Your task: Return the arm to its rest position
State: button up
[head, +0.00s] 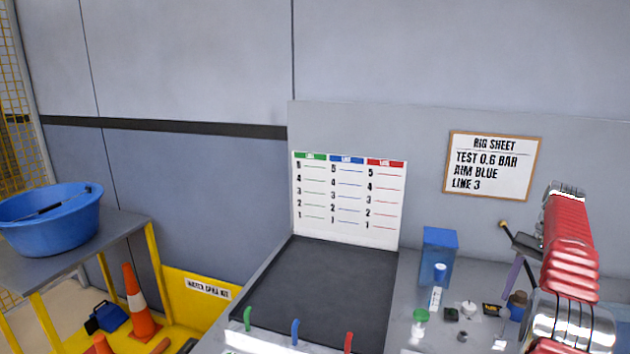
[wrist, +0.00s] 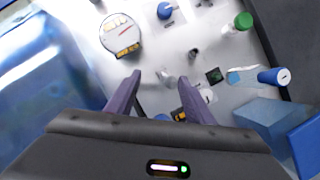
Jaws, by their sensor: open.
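My gripper (wrist: 160,72) is open and empty in the wrist view. Its two purple fingers stand apart above the grey worktop, with small parts showing between and beyond them. In the head view my red and silver arm is at the right edge, raised over the right part of the bench. One purple finger of my gripper (head: 513,273) shows there, pointing down beside a small brown and blue item (head: 517,305). The other finger is not clear in the head view.
A blue box (head: 440,252), a blue-capped bottle (head: 437,297) and a green-capped jar (head: 420,322) stand near my gripper. A round gauge (wrist: 120,37) lies close by. The dark mat (head: 330,290) is clear. A blue tub (head: 50,235) is far left.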

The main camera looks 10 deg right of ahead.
jog(key=s+a+r+n+t+h, duration=0.1)
jog(key=a+r+n, duration=0.1)
jog(key=a+r, duration=0.5)
jog(key=s+a+r+n+t+h, duration=0.1)
jog(key=a+r+n, duration=0.15)
jog(key=a, duration=0.75)
jog(key=s+a+r+n+t+h, duration=0.1)
jog(key=a+r+h, duration=0.1)
jog(key=a+r, duration=0.5)
jog(key=s+a+f+n+t, duration=0.2)
jog(key=s+a+f, duration=0.3)
jog(key=s+a, duration=0.5)
jog(key=s+a+f+n+t, duration=0.2)
jog(key=s+a+f+n, duration=0.3)
jog(key=s+a, duration=0.4)
jog(key=shift+s+a+f+t, duration=0.4)
jog(key=shift+s+f, duration=0.1)
jog(key=shift+f, duration=0.1)
